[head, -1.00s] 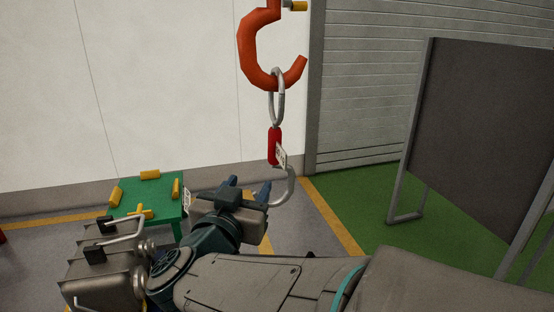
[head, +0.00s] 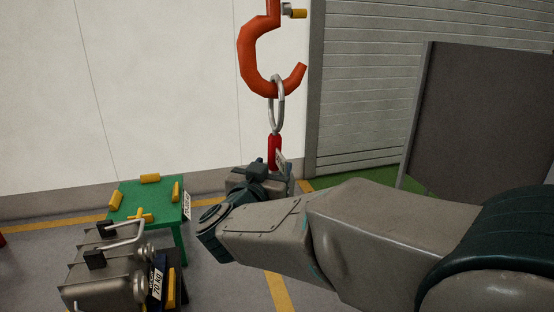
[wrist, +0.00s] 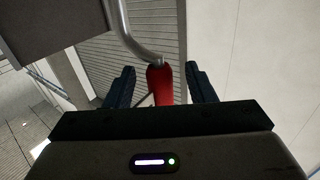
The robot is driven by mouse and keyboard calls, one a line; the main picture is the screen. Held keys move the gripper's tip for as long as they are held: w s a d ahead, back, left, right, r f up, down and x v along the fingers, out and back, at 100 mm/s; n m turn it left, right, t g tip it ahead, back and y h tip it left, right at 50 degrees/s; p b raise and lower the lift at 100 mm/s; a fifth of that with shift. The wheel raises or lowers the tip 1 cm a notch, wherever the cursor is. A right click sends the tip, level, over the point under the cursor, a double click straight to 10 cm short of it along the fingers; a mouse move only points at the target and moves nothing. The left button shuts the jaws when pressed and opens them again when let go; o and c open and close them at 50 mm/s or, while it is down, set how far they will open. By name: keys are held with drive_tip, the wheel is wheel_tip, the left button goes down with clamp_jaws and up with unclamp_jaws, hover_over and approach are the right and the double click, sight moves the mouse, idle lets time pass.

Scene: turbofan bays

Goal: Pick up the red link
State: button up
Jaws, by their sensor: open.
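The red link (head: 274,151) hangs upright from a steel ring (head: 277,104) on a large orange hook (head: 250,62). A white tag (head: 281,159) is on its side. My gripper (head: 262,172) is in front of the lower part of the link and hides it in the head view. In the wrist view the red link (wrist: 159,83) shows between the two dark fingers of my gripper (wrist: 160,82), with a gap on each side. A curved grey metal rod (wrist: 132,38) meets its far end. The fingers are open and hold nothing.
A green table (head: 168,209) with yellow blocks stands at left, behind a grey metal case (head: 105,270) with handles. A dark panel (head: 475,120) stands at right. The white wall (head: 160,90) is behind the hook.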

drive_tip(key=shift+x, duration=1)
drive_tip(key=shift+c, duration=0.3)
clamp_jaws()
drive_tip(key=shift+r, duration=0.1)
